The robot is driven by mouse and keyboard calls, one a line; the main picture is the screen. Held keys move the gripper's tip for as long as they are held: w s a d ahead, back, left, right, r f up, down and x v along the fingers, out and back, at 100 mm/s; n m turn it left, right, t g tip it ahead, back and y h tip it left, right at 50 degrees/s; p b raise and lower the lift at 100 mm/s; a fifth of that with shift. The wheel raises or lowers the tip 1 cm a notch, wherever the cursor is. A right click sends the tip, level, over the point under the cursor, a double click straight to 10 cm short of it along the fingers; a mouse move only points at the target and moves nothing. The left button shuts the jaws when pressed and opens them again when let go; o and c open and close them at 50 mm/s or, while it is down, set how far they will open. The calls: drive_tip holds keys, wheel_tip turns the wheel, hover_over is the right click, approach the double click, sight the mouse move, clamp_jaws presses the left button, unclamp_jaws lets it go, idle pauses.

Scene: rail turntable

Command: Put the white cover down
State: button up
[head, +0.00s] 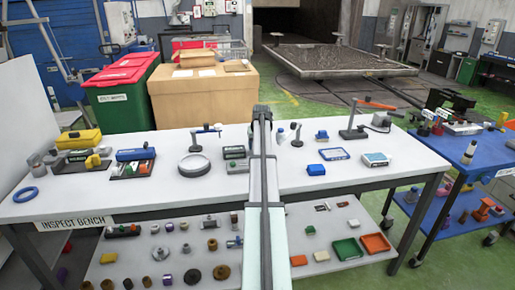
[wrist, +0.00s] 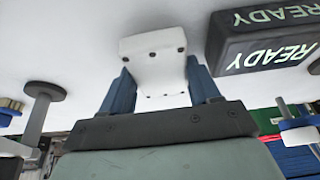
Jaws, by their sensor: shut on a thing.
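The white cover (wrist: 153,47) is a small pale block with dark screw holes, seen in the wrist view. My gripper (wrist: 160,75) is shut on it, with a blue finger on each side. The white bench top (wrist: 70,40) lies behind the cover. I cannot tell whether the cover touches it. In the head view my arm runs up the middle over the bench (head: 330,185) and hides the gripper tip and the cover.
A dark block marked READY (wrist: 262,40) is close to the right of the cover. A grey post with a round end (wrist: 40,105) stands at left. A round grey dish (head: 194,165) and blue-edged plate (head: 334,154) lie on the bench, with bare surface between things.

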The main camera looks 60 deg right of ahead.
drive_tip(key=shift+f, duration=0.75)
drive_tip(key=shift+f, duration=0.1)
drive_tip(key=o, duration=1.3)
drive_tip(key=v, duration=1.1)
drive_tip(key=shift+r, duration=0.3)
drive_tip(key=shift+s+a+r, duration=0.1)
drive_tip(key=shift+a+r, duration=0.05)
drive_tip(key=shift+r, duration=0.1)
drive_tip(key=shift+c, duration=1.3)
